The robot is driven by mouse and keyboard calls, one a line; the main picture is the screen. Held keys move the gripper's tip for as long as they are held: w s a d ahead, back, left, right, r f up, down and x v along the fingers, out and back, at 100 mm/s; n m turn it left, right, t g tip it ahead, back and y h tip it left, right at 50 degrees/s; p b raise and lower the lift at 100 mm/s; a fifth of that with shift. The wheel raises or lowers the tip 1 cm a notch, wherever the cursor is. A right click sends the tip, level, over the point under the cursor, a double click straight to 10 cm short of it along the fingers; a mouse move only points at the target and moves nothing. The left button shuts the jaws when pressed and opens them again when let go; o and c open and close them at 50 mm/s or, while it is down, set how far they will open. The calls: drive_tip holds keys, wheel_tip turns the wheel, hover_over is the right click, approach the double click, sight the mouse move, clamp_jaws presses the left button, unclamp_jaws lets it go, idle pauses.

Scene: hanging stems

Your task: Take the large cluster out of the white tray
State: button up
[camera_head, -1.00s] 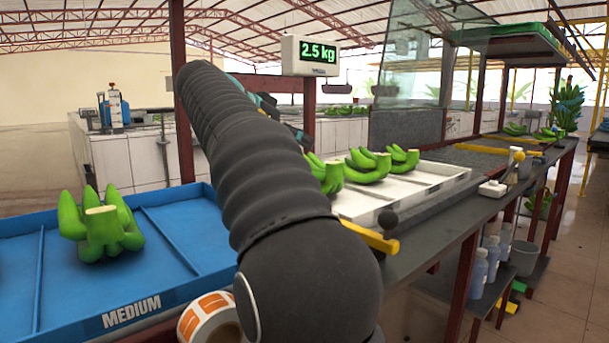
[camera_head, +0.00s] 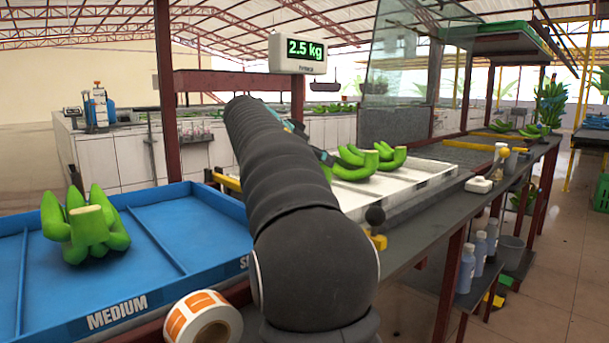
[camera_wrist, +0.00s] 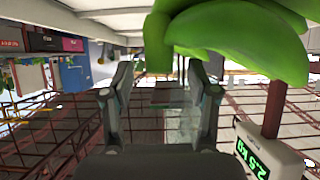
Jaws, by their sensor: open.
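The white tray (camera_head: 418,181) stands on the bench right of my arm and holds green banana clusters. One cluster (camera_head: 352,166) lies in its middle and another (camera_head: 391,157) lies to the right. A sliver of green (camera_head: 327,172) shows at my arm's edge, the rest hidden. I cannot tell for sure which is the large cluster. In the wrist view, my gripper (camera_wrist: 162,95) is open, with nothing clearly between its fingers. A green cluster (camera_wrist: 240,42) looms close at the upper right, overlapping the right fingertip's line of sight; contact cannot be told.
A blue tray (camera_head: 150,292) marked MEDIUM holds a cluster (camera_head: 85,232) at left. A label roll (camera_head: 203,318) sits in front. The scale display (camera_head: 297,53) reads 2.5 kg above the bench. A glass panel (camera_head: 415,60) stands behind the white tray.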

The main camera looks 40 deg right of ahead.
drive_tip(key=shift+d+f, duration=0.25)
drive_tip(key=shift+d, duration=0.2)
